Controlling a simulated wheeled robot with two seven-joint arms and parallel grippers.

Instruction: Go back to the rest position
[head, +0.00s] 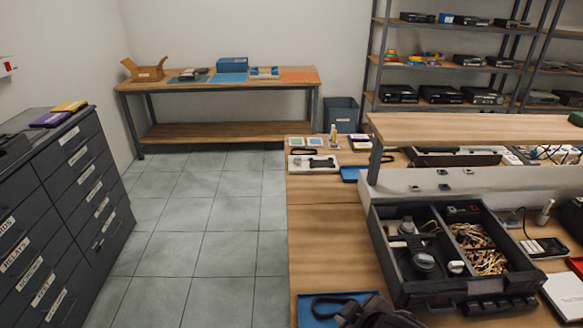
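The task names no object. A dark shape (385,314) is cut off by the bottom edge, beside a blue tray (312,318) on the workbench (325,235).
A dark drawer cabinet (75,200) stands at the left. A tiled floor aisle (200,235) is clear up to a wooden table (215,82) at the back wall. An open black case (400,285) with parts and cables sits on the workbench at right. Shelves (450,65) hold black devices behind.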

